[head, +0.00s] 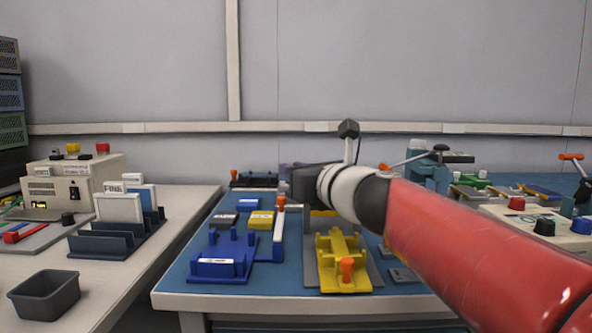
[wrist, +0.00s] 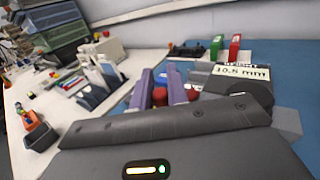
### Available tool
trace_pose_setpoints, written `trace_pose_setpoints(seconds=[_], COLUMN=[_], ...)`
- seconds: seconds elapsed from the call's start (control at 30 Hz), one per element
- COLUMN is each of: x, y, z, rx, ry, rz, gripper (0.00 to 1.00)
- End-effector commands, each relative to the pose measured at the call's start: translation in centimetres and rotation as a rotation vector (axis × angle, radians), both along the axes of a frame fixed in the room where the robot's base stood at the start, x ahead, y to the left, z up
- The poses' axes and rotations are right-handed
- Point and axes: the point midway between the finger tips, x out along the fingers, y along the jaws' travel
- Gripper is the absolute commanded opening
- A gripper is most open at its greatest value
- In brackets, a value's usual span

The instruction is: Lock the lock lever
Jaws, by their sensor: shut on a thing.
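My gripper (wrist: 160,82) shows in the wrist view as two purple fingers closed around a red knob (wrist: 160,97). A blue part shows just beyond the fingertips. In the head view my wrist and arm come in from the right and cover most of the gripper. It is over the back middle of the blue-topped table, and what it holds is hidden there. I cannot tell whether the held knob belongs to the lock lever. A white lever with an orange tip (head: 280,218) stands upright on a blue fixture (head: 224,255), left of my wrist. A yellow fixture (head: 335,245) carries an orange knob (head: 346,268).
Small yellow and blue blocks lie behind the blue fixture. A dark bin (head: 45,296) and a slotted rack (head: 110,240) with white cards stand on the left table. A beige control box (head: 540,232) with red and black knobs stands at right, partly behind my arm.

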Motion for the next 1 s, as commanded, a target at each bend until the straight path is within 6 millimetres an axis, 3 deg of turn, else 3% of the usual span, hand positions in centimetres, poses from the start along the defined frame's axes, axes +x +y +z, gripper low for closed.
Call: trace_pose_setpoints(seconds=[0.2, 0.23, 0.4, 0.73, 1.0], x=[0.1, 0.1, 0.0, -0.4, -4.0], y=[-0.1, -0.1, -0.1, -0.3, -2.6], z=[0.1, 0.1, 0.0, 0.1, 0.2], rx=[0.001, 0.001, 0.001, 0.001, 0.002], ry=[-0.001, -0.001, -0.001, -0.002, -0.003], rz=[-0.003, -0.004, -0.003, -0.003, -0.003], gripper=[0.0, 0.17, 0.38, 0.38, 0.38])
